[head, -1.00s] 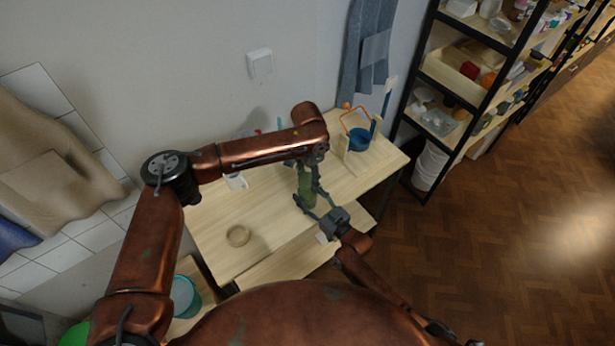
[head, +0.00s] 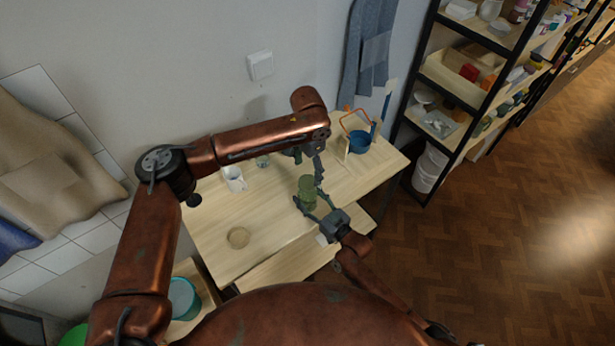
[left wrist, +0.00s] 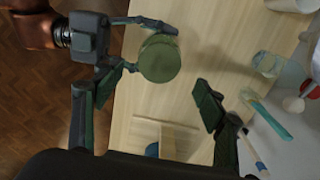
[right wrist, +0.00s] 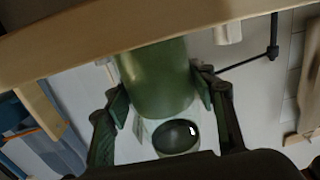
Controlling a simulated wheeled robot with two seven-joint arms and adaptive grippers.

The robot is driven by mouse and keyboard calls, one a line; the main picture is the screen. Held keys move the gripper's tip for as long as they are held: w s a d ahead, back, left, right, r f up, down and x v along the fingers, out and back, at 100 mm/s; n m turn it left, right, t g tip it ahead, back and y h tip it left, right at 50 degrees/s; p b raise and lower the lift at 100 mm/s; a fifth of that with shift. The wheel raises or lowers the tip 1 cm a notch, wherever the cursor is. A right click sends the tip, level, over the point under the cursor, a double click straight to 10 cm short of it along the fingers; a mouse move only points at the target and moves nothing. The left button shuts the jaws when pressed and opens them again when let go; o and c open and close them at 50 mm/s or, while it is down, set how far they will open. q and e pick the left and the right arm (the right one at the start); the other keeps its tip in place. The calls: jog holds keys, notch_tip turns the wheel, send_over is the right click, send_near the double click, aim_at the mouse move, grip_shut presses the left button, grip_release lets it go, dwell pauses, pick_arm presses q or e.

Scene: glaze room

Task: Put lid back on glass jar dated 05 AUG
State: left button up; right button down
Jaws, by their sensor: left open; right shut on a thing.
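A green cylindrical jar (head: 307,190) stands upright on the pale wooden table, near its front edge. My right gripper (head: 310,201) is shut around its side; the right wrist view shows a finger on either side of the green body (right wrist: 158,80). In the left wrist view I see its round, flat-looking top (left wrist: 160,59); I cannot tell whether this is a lid. My left gripper (left wrist: 155,82) is open and empty, above and behind the jar. A tan round disc (head: 238,237) lies on the table at the left front. No date is readable.
A white mug (head: 233,179) and a small clear glass (head: 262,161) stand at the back left. A blue pot (head: 359,140) in a wooden stand is at the back right. A shelf rack (head: 462,85) stands right of the table. The middle is mostly clear.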

pick_arm(q)
notch_tip(320, 180, up, 6)
jog(key=shift+r, duration=0.25)
pick_arm(e)
jog(key=c, duration=0.8)
grip_release()
jog(key=v, duration=1.2)
